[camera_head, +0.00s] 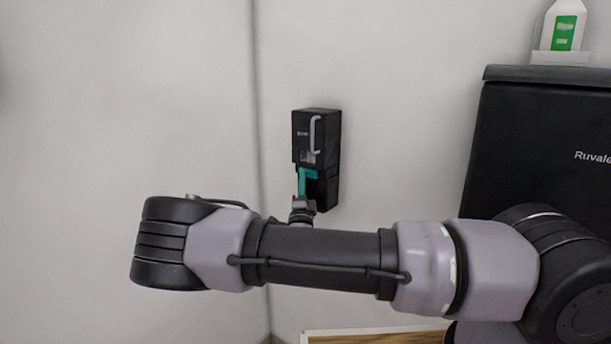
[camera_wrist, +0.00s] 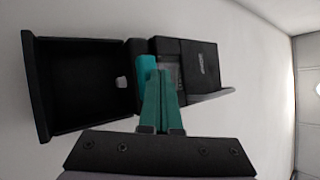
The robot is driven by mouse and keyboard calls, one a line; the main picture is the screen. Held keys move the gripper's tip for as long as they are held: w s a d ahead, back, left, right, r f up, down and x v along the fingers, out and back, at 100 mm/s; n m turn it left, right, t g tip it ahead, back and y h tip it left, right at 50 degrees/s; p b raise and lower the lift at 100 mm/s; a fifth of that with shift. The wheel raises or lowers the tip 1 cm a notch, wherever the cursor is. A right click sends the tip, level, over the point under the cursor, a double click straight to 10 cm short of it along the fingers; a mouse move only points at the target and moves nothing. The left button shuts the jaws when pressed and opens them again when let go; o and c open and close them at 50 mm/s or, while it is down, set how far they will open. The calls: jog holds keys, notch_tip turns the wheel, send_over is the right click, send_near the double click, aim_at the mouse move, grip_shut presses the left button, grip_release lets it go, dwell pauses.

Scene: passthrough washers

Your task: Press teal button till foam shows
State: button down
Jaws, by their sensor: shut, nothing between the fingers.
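A black dispenser (camera_head: 302,128) is fixed to the wall; its body also shows in the wrist view (camera_wrist: 190,63). Its teal button (camera_wrist: 147,75) is on the front, at the fingertips. My gripper (camera_wrist: 158,75) is shut and empty, with its dark teal fingers together. The tips overlap the button's edge in the wrist view; I cannot tell contact or how far the button is pressed. A small whitish blob (camera_wrist: 122,83) shows beside the button, over the black tray; I cannot tell whether it is foam or a nozzle. In the head view my arm partly hides the gripper.
The open black drip tray (camera_wrist: 82,88) is at the left in the wrist view. A dark cabinet marked "Ruvale" (camera_head: 540,130) stands at the right in the head view, with a white and green bottle (camera_head: 563,27) on top. The wall left of the dispenser is bare.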

jog(key=shift+w+d, duration=0.35)
jog(key=shift+w, duration=0.05)
dwell(0.4)
dwell(0.4)
jog(key=shift+s+a, duration=0.75)
jog(key=shift+s, duration=0.25)
jog(key=shift+s+a, duration=0.8)
jog(key=shift+s, duration=0.2)
jog(key=shift+s+a, duration=0.75)
jog(key=shift+s, duration=0.2)
